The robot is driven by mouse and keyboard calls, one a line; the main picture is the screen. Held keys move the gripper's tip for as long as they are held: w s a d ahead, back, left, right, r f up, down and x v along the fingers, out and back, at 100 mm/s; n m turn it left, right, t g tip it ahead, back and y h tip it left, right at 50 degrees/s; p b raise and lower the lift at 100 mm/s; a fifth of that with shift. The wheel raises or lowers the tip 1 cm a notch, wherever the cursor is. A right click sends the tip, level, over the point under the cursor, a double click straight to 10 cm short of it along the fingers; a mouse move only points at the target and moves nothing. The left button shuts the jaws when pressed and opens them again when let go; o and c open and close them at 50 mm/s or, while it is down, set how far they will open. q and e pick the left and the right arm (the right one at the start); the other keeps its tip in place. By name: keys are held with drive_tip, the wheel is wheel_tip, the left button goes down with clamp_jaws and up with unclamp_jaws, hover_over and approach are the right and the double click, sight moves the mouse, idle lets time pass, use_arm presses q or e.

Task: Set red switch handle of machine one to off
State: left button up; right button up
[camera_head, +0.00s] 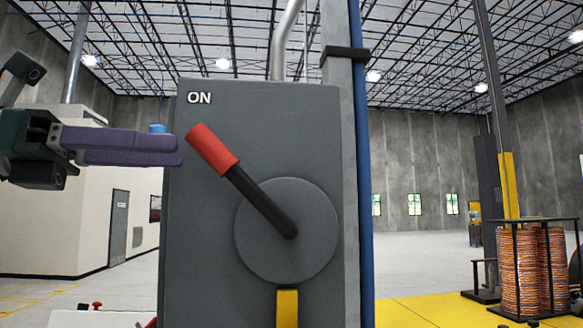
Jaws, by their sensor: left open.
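A grey switch box (200,230) fills the middle of the head view, with the word ON at its top left. Its switch handle has a black lever and a red grip (212,149). The handle tilts up and to the left, towards ON, from a round grey hub (310,255). No OFF label shows. My left gripper (180,150) comes in from the left with purple fingers pointing right. In the picture its tips are just left of the red grip. It is open and holds nothing. I cannot tell its depth distance from the handle. My right gripper is not in view.
A grey post with a blue edge (361,200) runs up the box's right side. A yellow piece (287,308) is below the hub. Copper coils (530,270) stand in a black rack at the right. A white building (100,220) stands behind at the left.

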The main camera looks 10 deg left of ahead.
sight(241, 165)
use_arm(q)
drive_tip(key=p+x, duration=0.4)
drive_tip(key=x, duration=0.1)
drive_tip(key=p+x, duration=0.3)
drive_tip(key=shift+s+d+r, duration=0.1)
drive_tip(key=shift+d+r, duration=0.05)
drive_tip(key=shift+r, duration=0.15)
drive_tip(key=shift+w+d+f, duration=0.25)
drive_tip(key=shift+d, duration=0.2)
clamp_jaws()
idle(0.6)
